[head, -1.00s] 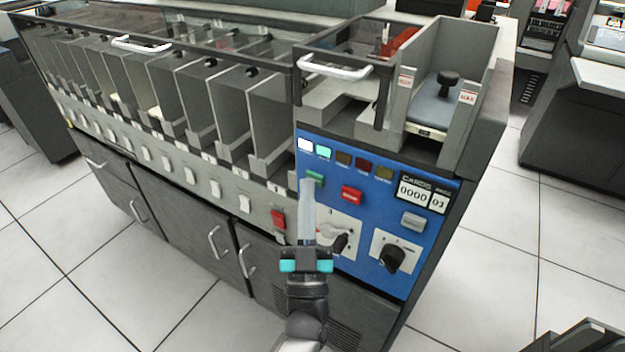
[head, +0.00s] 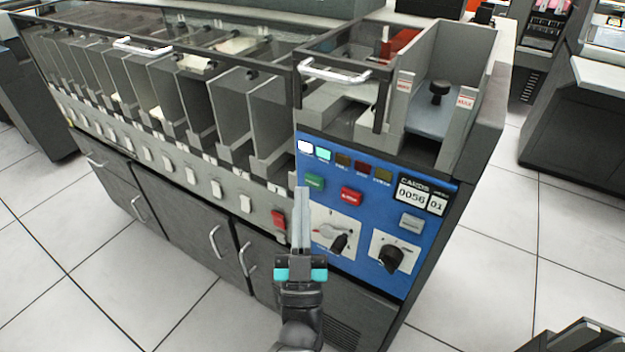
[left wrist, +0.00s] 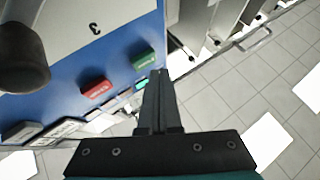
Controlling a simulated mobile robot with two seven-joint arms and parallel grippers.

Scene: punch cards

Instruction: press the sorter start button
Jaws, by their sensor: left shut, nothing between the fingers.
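The sorter's blue control panel (head: 365,225) faces me at the right end of the machine. The green button (head: 314,181) sits near its upper left, with the red button (head: 350,196) to its right. My left gripper (head: 302,190) is shut and empty, its fingertips just below and left of the green button. In the left wrist view the fingertips (left wrist: 158,73) are close beside the green button (left wrist: 143,61), which shows whole; a small gap seems to separate them. The card counter (head: 412,196) reads 0056. A white lamp and a cyan lamp are lit above. My right gripper is not in view.
Black rotary knobs (head: 391,258) sit on the lower panel, close to my left gripper. A red rocker switch (head: 279,220) is left of the fingers. The card hopper (head: 446,115) stands above the panel.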

